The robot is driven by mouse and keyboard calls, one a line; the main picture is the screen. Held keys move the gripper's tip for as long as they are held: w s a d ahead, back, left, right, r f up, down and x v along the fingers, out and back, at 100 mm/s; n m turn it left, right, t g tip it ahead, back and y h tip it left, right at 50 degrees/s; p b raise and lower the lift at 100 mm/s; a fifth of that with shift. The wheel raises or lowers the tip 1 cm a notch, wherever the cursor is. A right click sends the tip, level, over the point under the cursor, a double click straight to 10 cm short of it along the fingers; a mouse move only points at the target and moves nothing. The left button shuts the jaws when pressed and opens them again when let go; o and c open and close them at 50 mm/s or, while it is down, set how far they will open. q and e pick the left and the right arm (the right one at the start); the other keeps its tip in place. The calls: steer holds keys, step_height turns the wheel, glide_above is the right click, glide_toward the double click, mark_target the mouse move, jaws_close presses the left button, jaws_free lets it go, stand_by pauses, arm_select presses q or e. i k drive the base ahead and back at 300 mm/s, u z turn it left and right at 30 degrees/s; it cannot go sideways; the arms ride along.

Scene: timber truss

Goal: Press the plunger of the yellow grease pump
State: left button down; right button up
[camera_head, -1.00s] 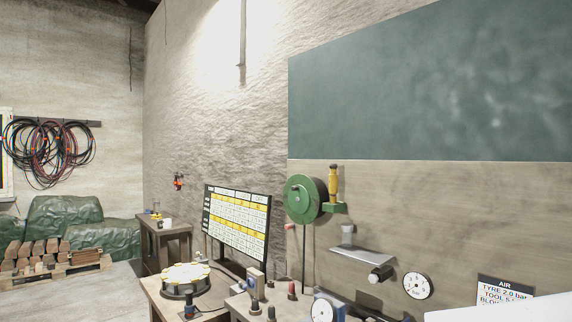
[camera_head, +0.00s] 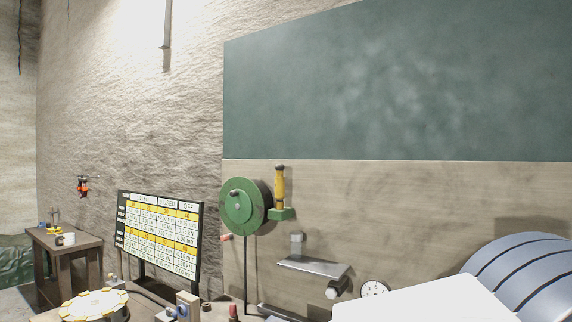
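The yellow grease pump (camera_head: 279,190) stands upright on a green bracket (camera_head: 281,214) on the wall, right of a round green reel (camera_head: 243,206). It is a slim yellow cylinder with a dark top, which looks like its plunger. The plunger's exact height is too small to tell. Neither of my grippers shows in the head view, and nothing is touching the pump.
Below the pump are a small metal shelf (camera_head: 313,267) and a dial gauge (camera_head: 375,289). A chart board (camera_head: 158,237) stands left of the reel. A white surface (camera_head: 430,302) and a grey-blue ribbed rounded body (camera_head: 525,276) fill the lower right.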

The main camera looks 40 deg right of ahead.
mark_target(279, 168)
steer(key=z, duration=0.5)
steer(key=i, duration=0.6)
steer(key=z, duration=0.9)
steer(key=i, duration=0.25)
steer(key=z, duration=0.25)
